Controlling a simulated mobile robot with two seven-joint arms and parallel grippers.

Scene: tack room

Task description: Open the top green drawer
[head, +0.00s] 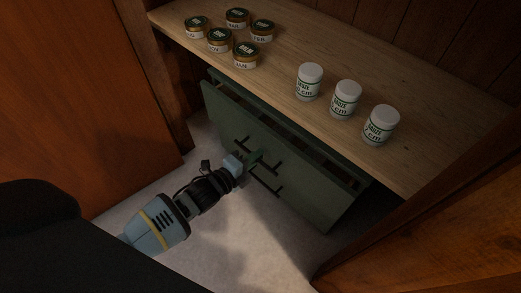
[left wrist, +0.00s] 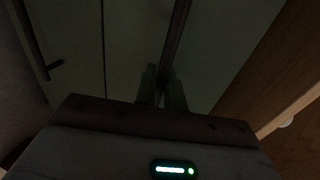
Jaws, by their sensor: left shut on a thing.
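The green drawer unit (head: 225,117) stands under the wooden shelf. Its top drawer front stands out from the cabinet, with a dark gap (head: 318,163) behind its upper edge, so the drawer is partly open. Dark bar handles are on the green fronts; a lower one (head: 265,187) is free. My left gripper (head: 254,158) is at the upper handle, shut on it. In the left wrist view the dark handle bar (left wrist: 177,40) runs between the fingers (left wrist: 161,90). The gripper hides part of the handle. My right gripper is not in view.
Several labelled jars with dark lids (head: 219,40) and three white tubs (head: 346,100) stand on the wooden shelf (head: 290,48) above. Wooden panels flank the unit at left (head: 95,95) and right (head: 425,235). Pale floor (head: 265,250) in front is clear.

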